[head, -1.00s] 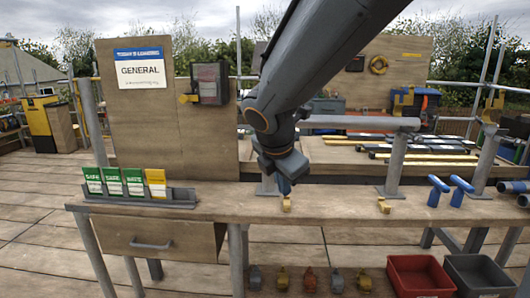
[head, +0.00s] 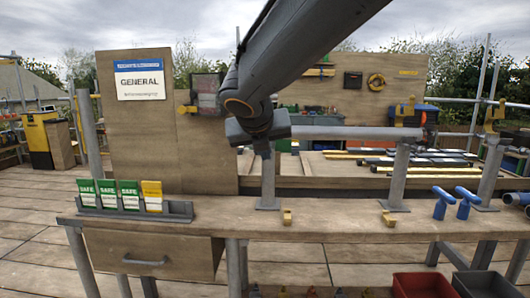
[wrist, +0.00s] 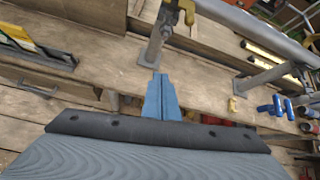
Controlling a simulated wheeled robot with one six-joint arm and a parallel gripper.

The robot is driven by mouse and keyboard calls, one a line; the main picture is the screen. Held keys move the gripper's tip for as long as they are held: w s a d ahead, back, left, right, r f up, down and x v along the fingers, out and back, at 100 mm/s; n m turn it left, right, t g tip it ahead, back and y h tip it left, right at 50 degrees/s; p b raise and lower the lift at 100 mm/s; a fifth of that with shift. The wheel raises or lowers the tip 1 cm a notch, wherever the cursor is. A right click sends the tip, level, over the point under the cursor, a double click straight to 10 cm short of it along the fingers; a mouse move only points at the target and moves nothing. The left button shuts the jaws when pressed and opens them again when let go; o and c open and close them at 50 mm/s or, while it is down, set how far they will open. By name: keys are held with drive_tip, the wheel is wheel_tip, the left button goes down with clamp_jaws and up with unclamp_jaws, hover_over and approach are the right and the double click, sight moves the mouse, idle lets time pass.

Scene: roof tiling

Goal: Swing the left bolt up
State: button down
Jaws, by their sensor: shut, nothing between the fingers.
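The left end of the grey tube on posts shows in the wrist view, with a yellow coupler part (wrist: 187,12) near the top of the left post (wrist: 157,42). I cannot make out the left bolt itself; in the head view my arm covers that end of the tube. My gripper (wrist: 160,98) has blue fingers, shut and empty, in front of the left post's foot in the wrist view. In the head view my gripper (head: 258,130) hangs above the bench, in front of the left post's top; its fingertips are hidden there.
A card rack (head: 135,213) stands at the left. The bench between is clear. Red and dark crates (head: 423,284) (head: 483,284) are below right.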

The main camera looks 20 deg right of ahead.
drive_tip(key=w+d+f, duration=0.2)
drive_tip(key=w, duration=0.6)
drive_tip(key=shift+d+b, duration=0.2)
drive_tip(key=shift+b, duration=0.25)
